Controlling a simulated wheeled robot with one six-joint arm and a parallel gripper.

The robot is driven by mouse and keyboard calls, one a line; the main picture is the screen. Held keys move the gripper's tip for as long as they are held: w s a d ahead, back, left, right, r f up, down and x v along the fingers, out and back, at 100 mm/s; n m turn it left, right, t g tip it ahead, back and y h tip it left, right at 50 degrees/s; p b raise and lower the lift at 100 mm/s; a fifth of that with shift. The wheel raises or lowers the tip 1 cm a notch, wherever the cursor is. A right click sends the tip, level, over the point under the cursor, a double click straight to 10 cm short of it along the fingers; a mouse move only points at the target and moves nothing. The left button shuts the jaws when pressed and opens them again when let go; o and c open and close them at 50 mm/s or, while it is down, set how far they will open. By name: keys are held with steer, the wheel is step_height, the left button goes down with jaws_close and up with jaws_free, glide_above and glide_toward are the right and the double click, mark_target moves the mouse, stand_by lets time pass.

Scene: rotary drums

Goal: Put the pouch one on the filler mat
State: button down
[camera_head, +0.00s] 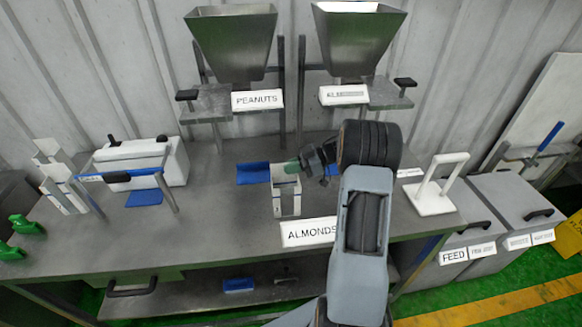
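A white, open-topped, box-like pouch (286,197) stands upright on the grey table, left of my arm; I take it to be pouch one. My gripper (293,167) reaches in from the right, its tip at the pouch's upper rim. A greenish piece shows at the tip, and I cannot tell whether the fingers are closed on the pouch. A blue mat (253,174) lies just behind and left of the pouch, below the PEANUTS hopper. Another blue patch (332,170) shows behind my gripper, below the second hopper, partly hidden. Which is the filler mat is not marked.
The PEANUTS hopper (233,42) and second hopper (356,38) stand over the table's back. An ALMONDS card (303,234) is at the front edge. A sealer-like white machine (150,160) with a blue mat (144,197) is left; a white stand (434,200) is right.

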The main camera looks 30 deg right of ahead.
steer(key=shift+f, duration=0.15)
steer(key=c, duration=1.7)
jaws_free()
steer(key=o, duration=0.3)
steer(key=shift+o, duration=0.2)
